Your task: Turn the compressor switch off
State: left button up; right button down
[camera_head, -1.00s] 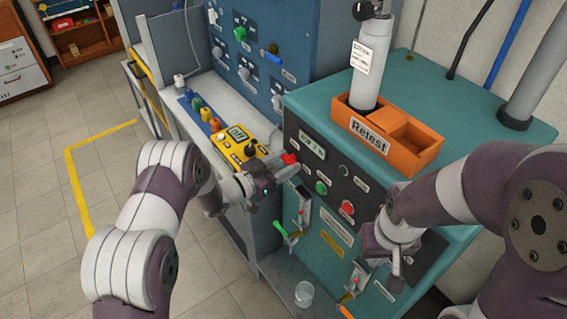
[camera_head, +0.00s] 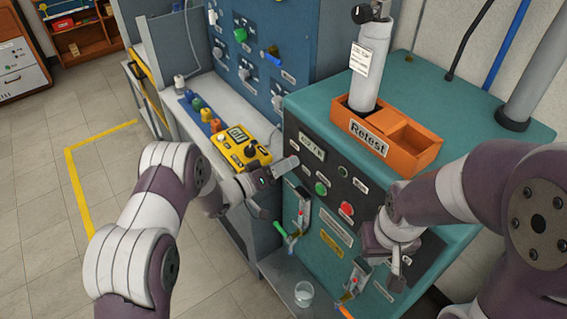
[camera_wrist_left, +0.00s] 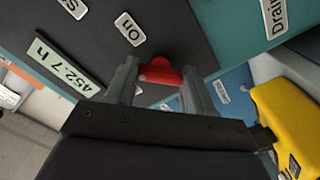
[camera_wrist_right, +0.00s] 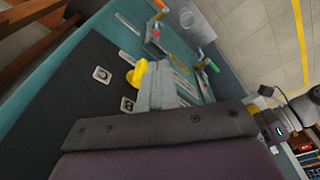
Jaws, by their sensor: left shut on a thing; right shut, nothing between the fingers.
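My left gripper (camera_head: 290,161) is at the panel's upper left corner, shut on the red knob; the gripper hides the knob in the head view. My right gripper (camera_head: 378,257) is shut and empty in front of the cabinet's right part. In the right wrist view its closed fingers (camera_wrist_right: 155,85) appear beside a yellow knob (camera_wrist_right: 133,76).
A green button (camera_head: 321,188) and red button (camera_head: 347,208) lie between my grippers. An orange "Retest" tray (camera_head: 415,152) holding a grey cylinder (camera_head: 372,65) stands on the cabinet. A yellow meter (camera_head: 240,147) lies left of the panel. A clear cup (camera_head: 304,293) stands below.

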pick_arm(q)
jog(key=shift+n+p, duration=0.75)
jog(key=shift+n, duration=3.75)
jog(key=o, duration=1)
jog(key=shift+o, duration=0.2)
jog(key=b+v, duration=0.1)
jog(key=v, duration=1.1)
jog(key=shift+s+a+b, duration=0.15)
jog(key=shift+a+b, duration=0.15)
jog(key=shift+a, duration=0.05)
